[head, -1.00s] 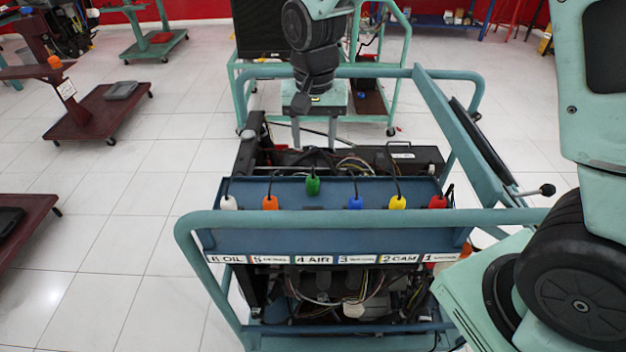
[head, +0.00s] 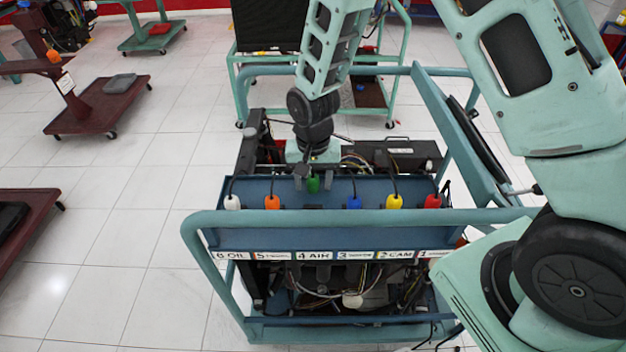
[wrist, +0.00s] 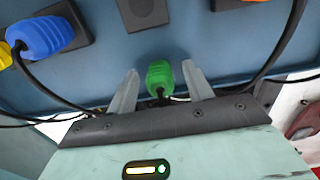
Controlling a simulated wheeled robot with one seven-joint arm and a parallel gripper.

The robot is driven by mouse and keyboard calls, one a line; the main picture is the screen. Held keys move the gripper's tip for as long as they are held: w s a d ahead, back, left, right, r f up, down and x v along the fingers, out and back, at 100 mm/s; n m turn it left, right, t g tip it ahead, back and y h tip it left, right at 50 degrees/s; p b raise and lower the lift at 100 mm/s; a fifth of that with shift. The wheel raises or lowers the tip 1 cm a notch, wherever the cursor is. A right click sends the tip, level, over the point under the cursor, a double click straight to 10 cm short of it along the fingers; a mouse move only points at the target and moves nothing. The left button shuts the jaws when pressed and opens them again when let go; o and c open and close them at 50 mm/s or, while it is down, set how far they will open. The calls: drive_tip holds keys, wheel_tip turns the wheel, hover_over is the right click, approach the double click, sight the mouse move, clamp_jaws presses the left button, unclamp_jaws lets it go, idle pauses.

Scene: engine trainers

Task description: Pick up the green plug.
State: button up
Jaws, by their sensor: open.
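In the wrist view the green plug (wrist: 160,76) sits between the two fingers of my gripper (wrist: 159,82), with a gap on each side. A black cable runs from the plug's near end. My gripper (head: 312,182) is open, and in the head view its fingers are small and partly hidden around the plug.
A white plug (head: 232,202) and orange plug (head: 272,202) are left of it. Blue (head: 354,202), yellow (head: 394,201) and red (head: 433,201) plugs are right. A teal tube frame (head: 350,219) surrounds the engine trainer. Loose black cables hang close to my gripper.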

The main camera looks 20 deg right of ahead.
clamp_jaws()
idle(0.3)
